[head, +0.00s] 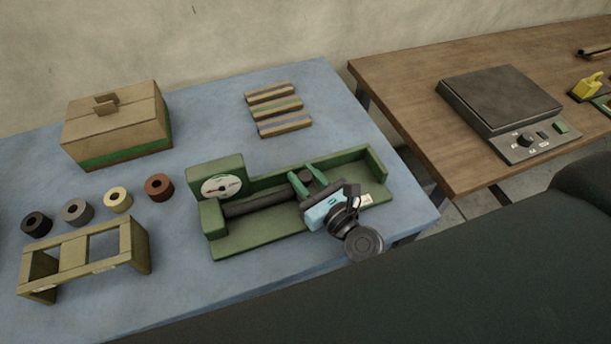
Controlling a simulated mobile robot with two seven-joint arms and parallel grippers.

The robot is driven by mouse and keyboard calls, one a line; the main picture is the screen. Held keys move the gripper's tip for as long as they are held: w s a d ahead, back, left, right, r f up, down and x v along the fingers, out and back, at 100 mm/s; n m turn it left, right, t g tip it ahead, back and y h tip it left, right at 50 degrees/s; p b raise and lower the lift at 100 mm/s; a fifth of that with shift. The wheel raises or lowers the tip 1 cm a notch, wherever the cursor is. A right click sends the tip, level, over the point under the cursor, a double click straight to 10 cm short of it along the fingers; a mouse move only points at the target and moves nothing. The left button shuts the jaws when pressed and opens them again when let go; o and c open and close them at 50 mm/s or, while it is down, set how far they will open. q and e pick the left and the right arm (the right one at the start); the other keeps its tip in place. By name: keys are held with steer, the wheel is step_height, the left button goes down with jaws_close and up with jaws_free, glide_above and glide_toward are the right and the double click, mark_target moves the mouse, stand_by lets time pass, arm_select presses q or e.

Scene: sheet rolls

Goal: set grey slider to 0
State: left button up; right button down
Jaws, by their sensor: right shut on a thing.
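The green fixture (270,238) lies on the blue table, with a white dial (221,187) at its left end. A dark rod (255,203) runs along it from the dial side toward the right. My left gripper is not in view.
A cardboard box (117,128) stands at the back left. Several small rolls, among them a brown one (159,187), stand behind a wooden rack (88,250). Striped strips (279,109) lie behind the fixture. A grey device with knobs (501,101) stands on the wooden table.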

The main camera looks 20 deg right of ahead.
mark_target(308, 184)
steer(key=shift+a, duration=0.3)
steer(key=c, duration=1.1)
jaws_free()
steer(key=shift+a, duration=0.1)
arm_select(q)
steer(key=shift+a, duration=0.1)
arm_select(e)
steer(key=shift+o, duration=0.2)
steer(key=shift+s+d+f, duration=0.1)
steer(key=shift+s+d, duration=0.2)
steer(key=shift+s, duration=0.1)
steer(key=b+v, duration=0.1)
steer(key=v, duration=0.5)
steer(key=shift+s, duration=0.45)
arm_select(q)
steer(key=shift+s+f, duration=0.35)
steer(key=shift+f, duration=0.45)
arm_select(e)
steer(key=shift+d, duration=0.1)
